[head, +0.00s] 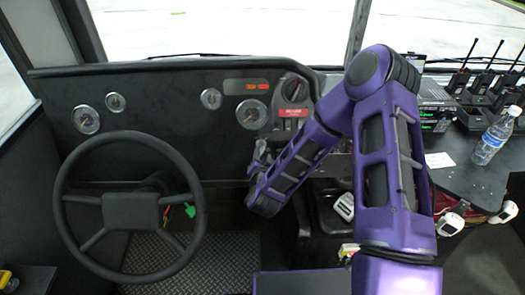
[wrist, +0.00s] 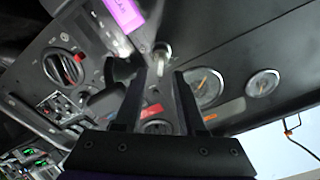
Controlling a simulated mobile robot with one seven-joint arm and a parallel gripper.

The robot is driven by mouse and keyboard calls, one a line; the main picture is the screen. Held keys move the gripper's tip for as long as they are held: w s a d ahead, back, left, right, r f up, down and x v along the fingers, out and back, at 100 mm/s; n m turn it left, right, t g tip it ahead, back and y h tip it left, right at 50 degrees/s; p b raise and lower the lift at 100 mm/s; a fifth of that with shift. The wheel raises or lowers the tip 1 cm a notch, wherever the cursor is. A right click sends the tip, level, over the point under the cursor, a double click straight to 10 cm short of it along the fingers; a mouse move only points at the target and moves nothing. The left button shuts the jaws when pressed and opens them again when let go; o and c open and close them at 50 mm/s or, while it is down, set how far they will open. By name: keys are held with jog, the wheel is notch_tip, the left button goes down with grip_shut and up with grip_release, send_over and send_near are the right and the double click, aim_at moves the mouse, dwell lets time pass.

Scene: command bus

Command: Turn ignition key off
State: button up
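My gripper (wrist: 159,74) is open, with its two dark fingers apart in the wrist view. A small metallic piece (wrist: 162,52), which looks like the ignition key or its switch, shows just beyond and between the fingertips. I cannot tell whether the fingers reach around it, and neither finger visibly grips it. Its turned position is not clear. In the head view my gripper (head: 261,152) is at the dashboard, right of the steering wheel, and my purple arm hides part of the panel there. The key cannot be made out in that view.
The steering wheel (head: 131,209) is at the left. The dashboard (head: 165,105) carries several gauges and a red-labelled switch (head: 293,90). A purple label (wrist: 123,14) lies near the key. A bottle (head: 495,136) and radios (head: 481,85) stand on the right-hand console.

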aim_at(263, 152)
jog(key=shift+x, duration=2.3)
grip_shut()
